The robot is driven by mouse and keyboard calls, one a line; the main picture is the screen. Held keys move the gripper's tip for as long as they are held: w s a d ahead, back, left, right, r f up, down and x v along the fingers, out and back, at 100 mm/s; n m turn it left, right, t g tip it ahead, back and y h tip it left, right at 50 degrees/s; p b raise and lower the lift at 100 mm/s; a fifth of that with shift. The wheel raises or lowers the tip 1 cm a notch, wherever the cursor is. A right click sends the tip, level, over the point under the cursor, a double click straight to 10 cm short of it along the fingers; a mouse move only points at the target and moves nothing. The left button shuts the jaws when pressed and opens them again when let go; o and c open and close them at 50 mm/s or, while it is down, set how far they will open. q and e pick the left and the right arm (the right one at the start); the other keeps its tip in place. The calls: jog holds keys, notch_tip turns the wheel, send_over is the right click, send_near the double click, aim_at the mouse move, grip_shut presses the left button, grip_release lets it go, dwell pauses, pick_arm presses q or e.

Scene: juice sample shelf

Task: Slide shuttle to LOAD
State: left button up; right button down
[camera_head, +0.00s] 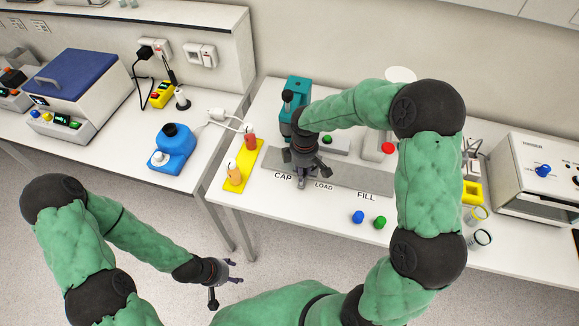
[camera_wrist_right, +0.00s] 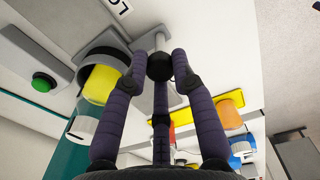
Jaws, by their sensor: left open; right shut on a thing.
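The right gripper (camera_head: 310,174) is over the left part of the grey track (camera_head: 355,179), by the CAP and LOAD labels. In the right wrist view this gripper (camera_wrist_right: 158,68) is shut on a black round knob (camera_wrist_right: 159,66) on a metal rod, which looks like the shuttle's handle. Beside it a bottle with yellow contents (camera_wrist_right: 101,86) sits in a dark round holder (camera_wrist_right: 104,55), apparently on the shuttle. The arm and gripper hide most of the shuttle in the head view. The left gripper (camera_head: 228,289) is open and empty, low in front of the benches.
A teal machine (camera_head: 296,92) stands behind the track. A yellow strip (camera_head: 240,178) with bottles lies left of it. A blue cap (camera_head: 358,217) and a green cap (camera_head: 379,222) lie at the front.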

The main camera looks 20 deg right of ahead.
jog(key=s+d, duration=0.4)
jog(key=d, duration=0.2)
jog(key=shift+d+p, duration=0.2)
jog(key=shift+p, duration=0.1)
jog(key=shift+s, duration=0.1)
jog(key=c, duration=1)
grip_release()
notch_tip(320, 180, up, 12)
jog(key=shift+r, duration=0.1)
